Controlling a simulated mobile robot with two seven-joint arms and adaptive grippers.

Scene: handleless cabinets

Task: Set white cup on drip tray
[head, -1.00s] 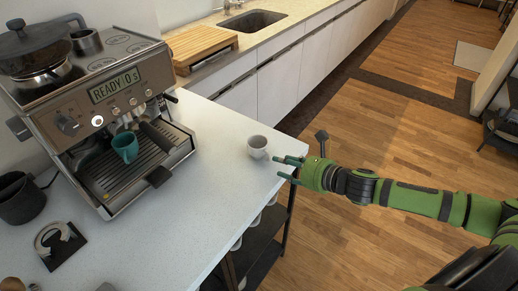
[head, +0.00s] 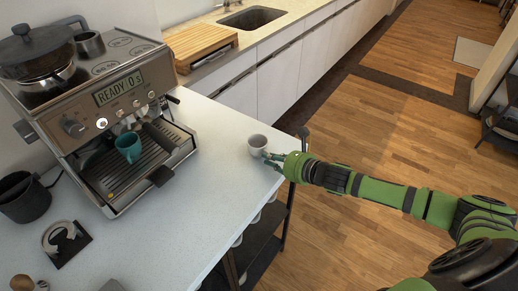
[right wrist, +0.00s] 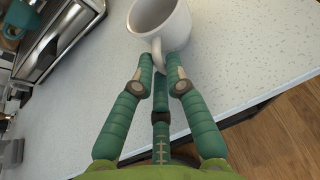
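The white cup (head: 257,144) stands upright on the pale counter near its right edge. In the right wrist view the cup (right wrist: 172,22) shows its handle toward my gripper. My right gripper (head: 268,158) reaches in from the right. In the right wrist view its green fingertips (right wrist: 159,68) have drawn together on both sides of the handle and appear shut on it. The drip tray (head: 162,152) is the dark slatted tray of the coffee machine (head: 85,95). A teal cup (head: 128,147) stands on the tray. My left gripper is not in view.
The counter (head: 200,190) is clear between the white cup and the machine.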

